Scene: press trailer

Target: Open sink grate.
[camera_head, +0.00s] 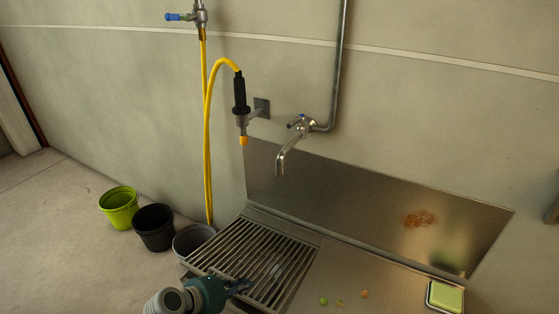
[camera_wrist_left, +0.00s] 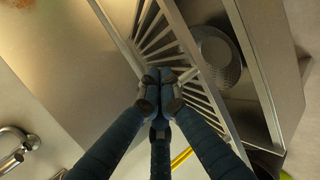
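The sink grate (camera_head: 250,248) is a metal frame with parallel bars at the left end of the steel sink counter. In the left wrist view the grate (camera_wrist_left: 172,45) stands at an angle to the rim, with a gap on its right that shows the dark basin (camera_wrist_left: 245,115) and a round perforated strainer (camera_wrist_left: 217,58). My left gripper (camera_head: 242,286) is at the near part of the grate. In the left wrist view its fingers (camera_wrist_left: 160,84) come together at the bars and appear closed on them. The exact contact is partly hidden by the fingers. My right gripper is out of view.
A green sponge in a tray (camera_head: 445,297) and small food scraps (camera_head: 338,303) lie on the counter to the right. A tap (camera_head: 290,145) and a yellow hose (camera_head: 207,130) are above. Green (camera_head: 119,208), black (camera_head: 153,228) and grey (camera_head: 190,240) buckets stand left of the sink.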

